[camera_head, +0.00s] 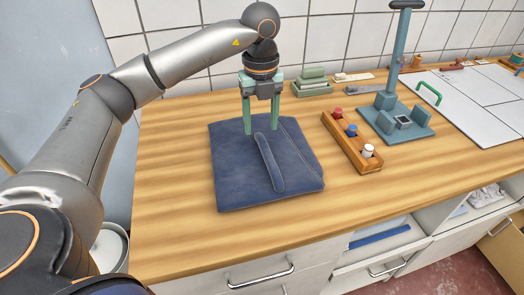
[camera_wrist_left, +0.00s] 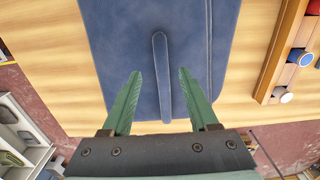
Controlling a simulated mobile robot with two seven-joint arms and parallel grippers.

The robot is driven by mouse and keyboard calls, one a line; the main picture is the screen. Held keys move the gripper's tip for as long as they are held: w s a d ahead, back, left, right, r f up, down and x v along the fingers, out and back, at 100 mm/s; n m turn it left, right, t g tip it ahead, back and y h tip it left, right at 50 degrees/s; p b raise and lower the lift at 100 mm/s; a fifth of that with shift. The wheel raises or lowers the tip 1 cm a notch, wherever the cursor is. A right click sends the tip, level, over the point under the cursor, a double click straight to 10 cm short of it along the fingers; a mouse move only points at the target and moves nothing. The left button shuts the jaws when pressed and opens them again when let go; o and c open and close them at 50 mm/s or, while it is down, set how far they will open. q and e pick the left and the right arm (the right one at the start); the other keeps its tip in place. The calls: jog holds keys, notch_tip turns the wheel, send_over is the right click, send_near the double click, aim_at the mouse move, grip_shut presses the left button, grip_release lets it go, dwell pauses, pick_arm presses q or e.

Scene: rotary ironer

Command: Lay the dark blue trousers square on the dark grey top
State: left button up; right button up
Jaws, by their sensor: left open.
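The dark blue trousers (camera_head: 232,175) lie folded flat on the wooden counter, turned a little to its edges. A narrow raised strip (camera_head: 270,163) of the same blue runs along their middle. They also show in the left wrist view (camera_wrist_left: 110,45), with the strip (camera_wrist_left: 161,75) between the fingers. My left gripper (camera_head: 261,131) points down over the back part of the trousers, open, its green fingers apart on either side of the strip's line. I cannot tell whether the fingertips touch the cloth. I cannot make out a dark grey top. My right gripper is out of view.
A wooden rack (camera_head: 352,143) with coloured pegs stands right of the trousers. Beyond it are a blue-grey stand (camera_head: 395,122) and a white board (camera_head: 475,105). Green blocks (camera_head: 312,84) sit behind. The wooden counter (camera_head: 170,160) is clear at left and in front.

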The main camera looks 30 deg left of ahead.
aim_at(262, 140)
pick_arm(q)
notch_tip(262, 140, down, 5)
jog(key=shift+d+r, duration=0.1)
jog(key=shift+r, duration=0.1)
grip_shut()
dwell(0.4)
jog(key=shift+w+r, duration=0.1)
dwell(0.9)
